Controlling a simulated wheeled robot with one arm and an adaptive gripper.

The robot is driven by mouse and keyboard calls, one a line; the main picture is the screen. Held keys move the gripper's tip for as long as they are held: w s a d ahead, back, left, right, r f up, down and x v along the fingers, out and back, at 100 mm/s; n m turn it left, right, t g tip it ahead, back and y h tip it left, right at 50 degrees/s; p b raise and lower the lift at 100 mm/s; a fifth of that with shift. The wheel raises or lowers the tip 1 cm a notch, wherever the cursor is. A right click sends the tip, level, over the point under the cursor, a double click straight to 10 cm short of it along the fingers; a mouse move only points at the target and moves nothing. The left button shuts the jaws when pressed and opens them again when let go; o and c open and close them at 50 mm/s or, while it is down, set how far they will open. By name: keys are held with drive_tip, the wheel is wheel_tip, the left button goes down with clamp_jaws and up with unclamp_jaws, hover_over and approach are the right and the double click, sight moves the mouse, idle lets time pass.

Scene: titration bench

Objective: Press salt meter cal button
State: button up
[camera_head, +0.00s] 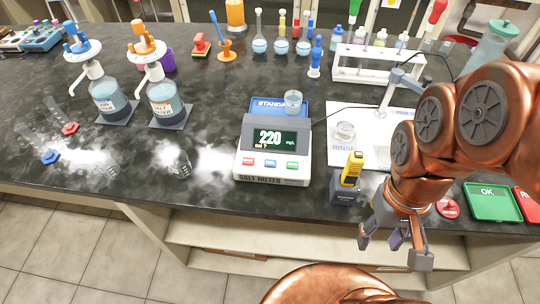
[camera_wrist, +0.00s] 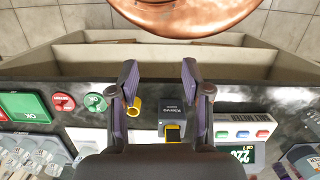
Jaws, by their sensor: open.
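The salt meter (camera_head: 273,176) stands near the front edge of the bench, a white box with a lit display reading 220. Its sloped front carries a red button (camera_head: 248,161), a blue button (camera_head: 270,163) and a green button (camera_head: 292,165); their labels are too small to read. My gripper (camera_head: 393,248) is open and empty, pointing down beyond the bench's front edge, right of the meter. Its spread fingers also show in the wrist view (camera_wrist: 158,76).
A dark holder (camera_head: 345,191) with a yellow-and-black device (camera_head: 352,168) stands between the meter and my arm. A beaker (camera_head: 293,103) stands on the blue pad behind the meter. A green OK tray (camera_head: 491,202) lies right. Bottles and flasks stand farther back.

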clamp_jaws()
idle(1.4)
